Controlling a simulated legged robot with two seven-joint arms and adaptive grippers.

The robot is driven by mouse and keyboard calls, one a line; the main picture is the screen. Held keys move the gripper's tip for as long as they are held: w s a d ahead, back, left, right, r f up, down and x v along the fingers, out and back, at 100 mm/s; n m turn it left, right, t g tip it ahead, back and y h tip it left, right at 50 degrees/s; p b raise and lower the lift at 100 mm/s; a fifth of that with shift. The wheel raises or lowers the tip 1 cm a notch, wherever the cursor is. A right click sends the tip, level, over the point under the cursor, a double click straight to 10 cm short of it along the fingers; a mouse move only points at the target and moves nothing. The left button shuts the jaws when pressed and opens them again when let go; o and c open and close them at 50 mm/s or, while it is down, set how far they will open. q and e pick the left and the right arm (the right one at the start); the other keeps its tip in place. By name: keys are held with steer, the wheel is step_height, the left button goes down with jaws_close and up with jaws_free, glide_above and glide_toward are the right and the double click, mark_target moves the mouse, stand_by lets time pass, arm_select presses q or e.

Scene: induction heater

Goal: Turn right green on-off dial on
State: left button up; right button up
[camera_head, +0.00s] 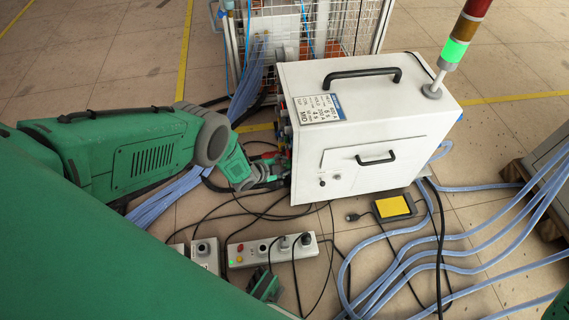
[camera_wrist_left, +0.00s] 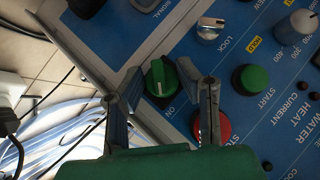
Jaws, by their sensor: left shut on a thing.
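The green on-off dial (camera_wrist_left: 158,84) sits on the blue control panel (camera_wrist_left: 140,30), with the word ON printed just below it in the left wrist view. A pale mark shows on its face. My left gripper (camera_wrist_left: 160,72) has one finger on each side of the dial and is shut on it. In the head view my left gripper (camera_head: 272,172) reaches the left side of the white heater cabinet (camera_head: 345,160). The panel faces away there, so the dial is hidden.
A red button (camera_wrist_left: 212,126) and a green start button (camera_wrist_left: 250,79) lie close to the right finger. A silver lock switch (camera_wrist_left: 210,28) is above. A yellow pedal (camera_head: 392,207) lies before the cabinet.

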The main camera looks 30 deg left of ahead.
arm_select(q)
steer(key=shift+s+f+m+t, duration=0.15)
steer(key=shift+m+t, duration=0.15)
stand_by(0.5)
steer(key=o, duration=1.1)
steer(key=v, duration=1.2)
steer(key=shift+d, duration=0.1)
steer(key=shift+f, duration=0.1)
